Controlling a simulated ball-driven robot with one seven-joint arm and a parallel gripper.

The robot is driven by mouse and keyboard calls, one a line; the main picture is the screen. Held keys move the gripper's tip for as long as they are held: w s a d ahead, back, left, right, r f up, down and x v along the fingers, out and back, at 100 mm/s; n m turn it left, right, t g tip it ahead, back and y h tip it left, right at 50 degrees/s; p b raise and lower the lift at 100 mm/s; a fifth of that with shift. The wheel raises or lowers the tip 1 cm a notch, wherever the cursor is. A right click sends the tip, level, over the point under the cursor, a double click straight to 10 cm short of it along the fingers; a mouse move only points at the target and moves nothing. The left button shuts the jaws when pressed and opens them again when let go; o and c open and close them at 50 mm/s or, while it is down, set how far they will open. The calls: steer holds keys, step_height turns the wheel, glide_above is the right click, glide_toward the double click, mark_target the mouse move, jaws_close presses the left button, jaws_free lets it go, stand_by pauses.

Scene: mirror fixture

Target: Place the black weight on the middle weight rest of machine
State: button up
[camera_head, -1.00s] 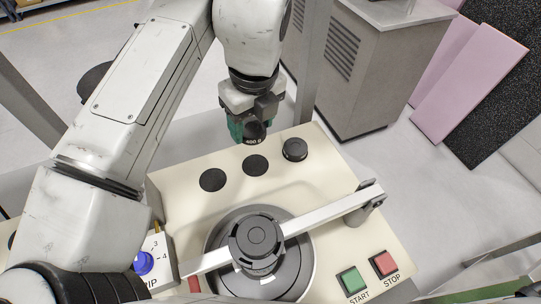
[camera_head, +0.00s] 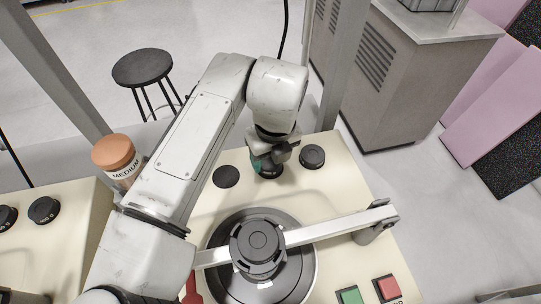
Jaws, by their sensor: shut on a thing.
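The cream machine (camera_head: 345,235) stands below my arm, with a row of round black spots along its far side. The left weight rest (camera_head: 226,177) is a bare flat black disc. A black weight (camera_head: 312,157) sits at the right spot. My gripper (camera_head: 266,163), with green fingers, points down between these two and is shut on another black weight (camera_head: 270,173). The held weight is at the middle weight rest, which it and the gripper hide. I cannot tell whether the weight touches the rest.
Green (camera_head: 350,296) and red (camera_head: 388,288) buttons are at the near right. An orange-lidded MEDIUM jar (camera_head: 115,152) stands left of my arm.

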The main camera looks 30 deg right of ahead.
mark_target(274, 166)
steer(key=shift+f, duration=0.25)
steer(key=shift+f, duration=0.2)
steer(key=o, duration=1.4)
steer(key=r, duration=0.4)
steer(key=s+r, duration=0.1)
steer(key=r, duration=0.7)
steer(key=shift+s+r, duration=0.15)
steer(key=shift+s, duration=0.15)
